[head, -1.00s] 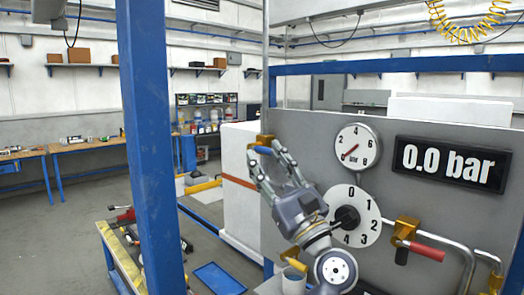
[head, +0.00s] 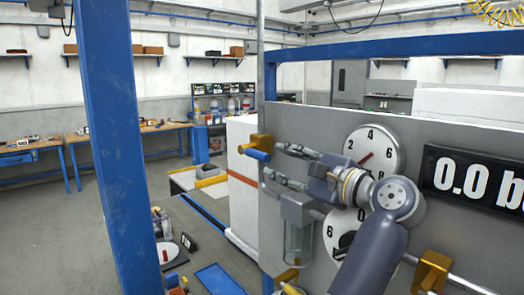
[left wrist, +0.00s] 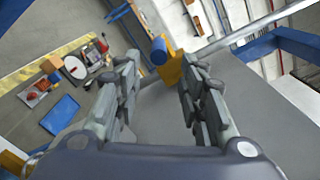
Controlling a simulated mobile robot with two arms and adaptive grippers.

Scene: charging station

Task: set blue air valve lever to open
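The blue air valve lever (head: 258,155) sits on a brass valve body (head: 263,141) at the upper left edge of the grey panel. It sticks out from the valve body toward the lower left in the head view. My left gripper (head: 279,165) is open and empty, just right of the lever, with its fingers pointing left toward it. In the left wrist view, the lever (left wrist: 158,51) shows beyond and between the open fingers (left wrist: 161,68), apart from them. My right gripper is not in view.
The grey panel (head: 285,125) carries a round gauge (head: 385,140), a dial (head: 335,230) partly behind my arm, and a display (head: 475,180) beginning with 0.0. A filter bowl (head: 298,240) hangs below my gripper. A blue post (head: 115,150) stands at left.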

